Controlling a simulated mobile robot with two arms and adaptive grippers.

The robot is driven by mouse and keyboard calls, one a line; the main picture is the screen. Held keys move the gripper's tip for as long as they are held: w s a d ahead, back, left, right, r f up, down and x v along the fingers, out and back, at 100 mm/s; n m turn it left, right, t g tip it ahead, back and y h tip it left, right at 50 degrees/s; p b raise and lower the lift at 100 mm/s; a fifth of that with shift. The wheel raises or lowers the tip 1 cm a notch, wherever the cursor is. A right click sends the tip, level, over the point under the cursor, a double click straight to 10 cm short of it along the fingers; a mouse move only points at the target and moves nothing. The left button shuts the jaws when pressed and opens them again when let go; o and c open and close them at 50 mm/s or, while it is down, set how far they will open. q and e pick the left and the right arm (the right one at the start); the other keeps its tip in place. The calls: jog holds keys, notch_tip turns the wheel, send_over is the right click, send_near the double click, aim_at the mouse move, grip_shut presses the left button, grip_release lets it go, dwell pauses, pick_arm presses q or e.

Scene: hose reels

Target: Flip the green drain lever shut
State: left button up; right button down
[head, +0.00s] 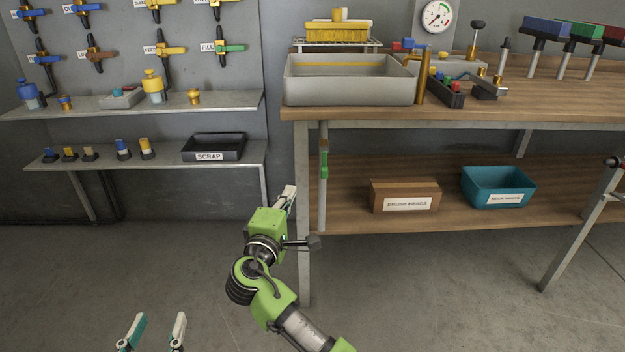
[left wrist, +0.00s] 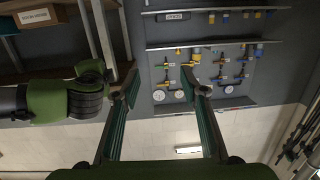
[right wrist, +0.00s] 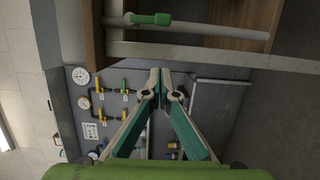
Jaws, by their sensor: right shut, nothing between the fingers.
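The green drain lever (head: 324,161) is on the vertical pipe (head: 323,205) below the basin, near the workbench's left front leg. Its handle lies along the pipe. In the right wrist view the lever (right wrist: 150,19) is near the top edge, beyond and apart from my fingertips. My right gripper (head: 289,194) is shut and empty, left of the pipe and lower than the lever in the head view; it also shows in the right wrist view (right wrist: 160,75). My left gripper (head: 156,322) is open and empty, low at the left; its spread fingers show in the left wrist view (left wrist: 158,80).
The workbench leg (head: 303,230) stands close to my right gripper. The grey basin (head: 350,80) sits above the pipe. A cardboard box (head: 378,196) and teal bin (head: 480,194) are on the lower shelf. Wall levers include a green-handled one (head: 230,48) labelled FILL.

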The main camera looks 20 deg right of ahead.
aim_at(324, 163)
pick_arm(q)
notch_tip(324, 163, up, 12)
jog(key=s+d+t+h+b, duration=0.1)
jog(key=t+h+b, duration=0.1)
jog(key=t, duration=0.4)
jog(key=shift+d, duration=0.15)
pick_arm(e)
jog(key=w+d, duration=0.5)
jog(key=d, duration=0.2)
jog(key=shift+w+d, duration=0.35)
jog(key=shift+d, duration=0.05)
pick_arm(q)
jog(key=shift+f, duration=0.15)
